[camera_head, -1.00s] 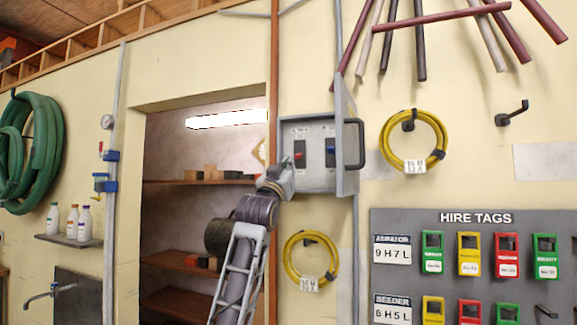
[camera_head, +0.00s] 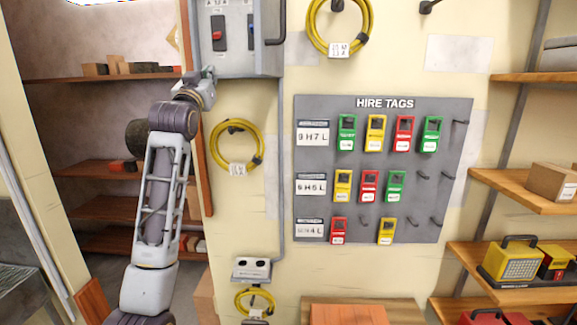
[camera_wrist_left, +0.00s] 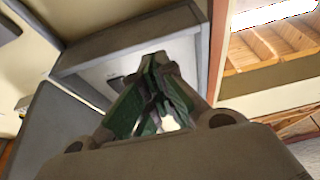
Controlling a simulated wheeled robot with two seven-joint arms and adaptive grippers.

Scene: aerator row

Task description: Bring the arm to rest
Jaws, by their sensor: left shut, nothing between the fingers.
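My left gripper (camera_head: 208,76) is at the lower left corner of a grey wall box (camera_head: 234,62), with the arm rising from below. Its fingers are shut and empty; the left wrist view shows the green-padded fingertips (camera_wrist_left: 157,68) together in front of the box's grey casing (camera_wrist_left: 130,55). In the head view I cannot tell whether the gripper touches the box. The box holds a red switch (camera_head: 216,36) and a dark blue switch (camera_head: 250,32). My right gripper is not in view.
A grey hire tags board (camera_head: 385,240) is on the wall to the right. A shelved alcove (camera_head: 70,80) opens behind my arm.

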